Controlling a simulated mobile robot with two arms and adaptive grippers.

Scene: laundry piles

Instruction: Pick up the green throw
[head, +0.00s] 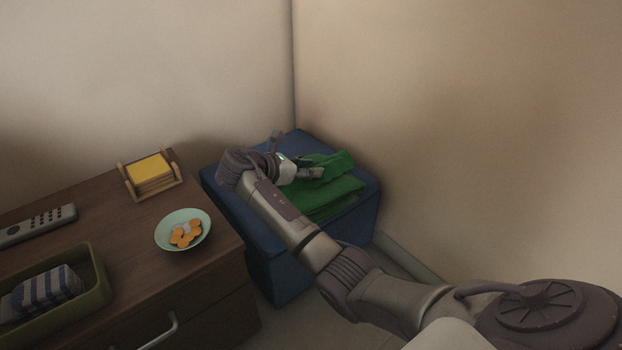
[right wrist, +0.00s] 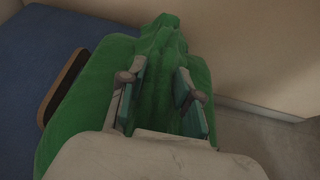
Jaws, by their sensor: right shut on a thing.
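The green throw (head: 334,192) lies folded on top of a blue ottoman-like block (head: 228,202) in the corner. It also fills the middle of the right wrist view (right wrist: 88,97), with a ridge of cloth raised between my fingers. My right gripper (head: 318,172) reaches over the block and is shut on the throw; its fingers (right wrist: 160,92) stand on both sides of the bunched cloth. Part of the throw is hidden behind the gripper and wrist. My left gripper is not in view.
A brown dresser (head: 122,222) stands to the left, holding a yellow pad in a wooden holder (head: 150,170), a pale green bowl (head: 166,236) with orange pieces, a remote (head: 40,224) and a tray (head: 90,290) with striped cloth. Walls close in behind and right of the block.

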